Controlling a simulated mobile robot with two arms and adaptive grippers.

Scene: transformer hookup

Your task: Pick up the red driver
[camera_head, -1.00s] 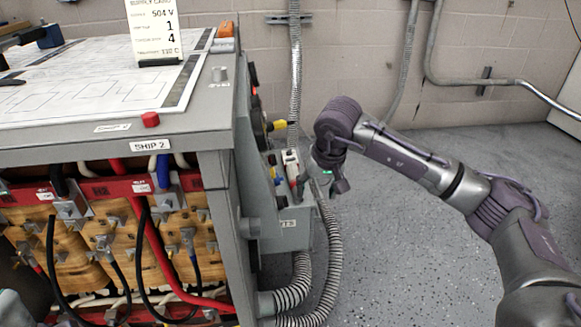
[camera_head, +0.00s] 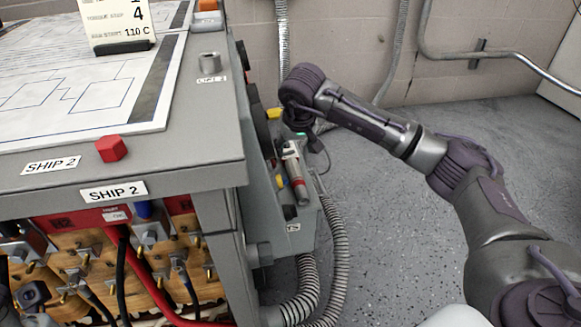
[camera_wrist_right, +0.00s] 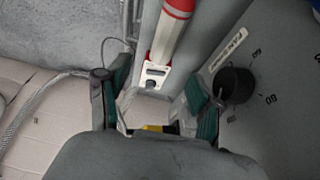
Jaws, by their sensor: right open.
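My right gripper (camera_head: 303,122) is at the far end of the holder, close to the tool's upper end. In the wrist view its two green-padded fingers (camera_wrist_right: 155,82) are apart, one on each side of the tool's white end. Contact cannot be seen. My left gripper is not in view.
The grey bench (camera_head: 190,150) carries a drawing sheet, a card stand (camera_head: 117,22) and a red block (camera_head: 111,148). Yellow-handled items (camera_head: 299,186) sit in the holder. A black dial (camera_wrist_right: 237,85) is right of the fingers. Corrugated hoses (camera_head: 335,255) hang below. Floor at right is clear.

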